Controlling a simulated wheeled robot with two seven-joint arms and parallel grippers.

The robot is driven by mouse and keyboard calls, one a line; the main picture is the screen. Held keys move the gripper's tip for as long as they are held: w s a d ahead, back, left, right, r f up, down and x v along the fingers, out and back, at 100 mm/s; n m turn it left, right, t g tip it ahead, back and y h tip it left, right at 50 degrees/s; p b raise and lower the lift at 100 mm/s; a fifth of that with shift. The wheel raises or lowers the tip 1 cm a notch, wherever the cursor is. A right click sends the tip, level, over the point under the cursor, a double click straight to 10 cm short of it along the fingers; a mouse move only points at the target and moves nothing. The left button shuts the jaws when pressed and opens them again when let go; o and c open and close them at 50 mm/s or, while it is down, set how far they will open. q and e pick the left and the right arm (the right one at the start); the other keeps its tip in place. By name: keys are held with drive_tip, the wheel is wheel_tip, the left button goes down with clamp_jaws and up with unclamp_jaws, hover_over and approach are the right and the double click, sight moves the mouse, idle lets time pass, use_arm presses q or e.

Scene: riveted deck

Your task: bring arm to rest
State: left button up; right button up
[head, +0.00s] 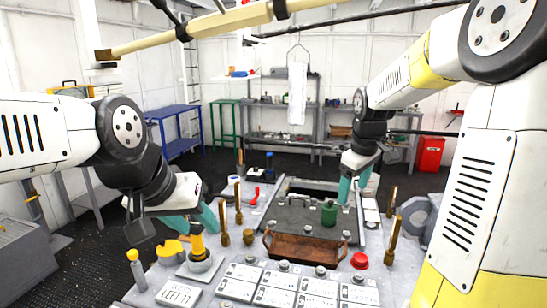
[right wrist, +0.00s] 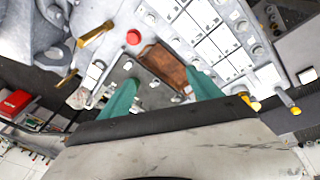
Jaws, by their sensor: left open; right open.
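My left arm comes in from the left in the head view. I cannot tell whether a finger touches the handle. My right arm reaches in from the right. Its gripper (head: 350,190) is open above the back right of the panel, behind a green cylinder (head: 329,213). In the right wrist view its two teal fingers (right wrist: 162,92) stand wide apart with nothing held between them.
A rusty brown tray (head: 303,249) lies mid-panel; it also shows in the right wrist view (right wrist: 163,66). A red button (head: 359,260) and brass posts (head: 392,239) stand to its right. A yellow part (head: 172,249) and labelled plates (head: 178,294) are at left. Shelves (head: 275,118) stand behind.

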drive_tip(key=s+a+r+m+t+y, duration=0.1)
drive_tip(key=s+a+r+m, duration=0.1)
drive_tip(key=s, duration=0.9)
drive_tip(key=s+a+r+m+t+y, duration=0.1)
drive_tip(key=s+a+m, duration=0.4)
drive_tip(key=s, duration=0.6)
drive_tip(key=shift+a+r+t, duration=0.2)
drive_tip(key=shift+r+t, duration=0.3)
drive_tip(key=shift+r, duration=0.15)
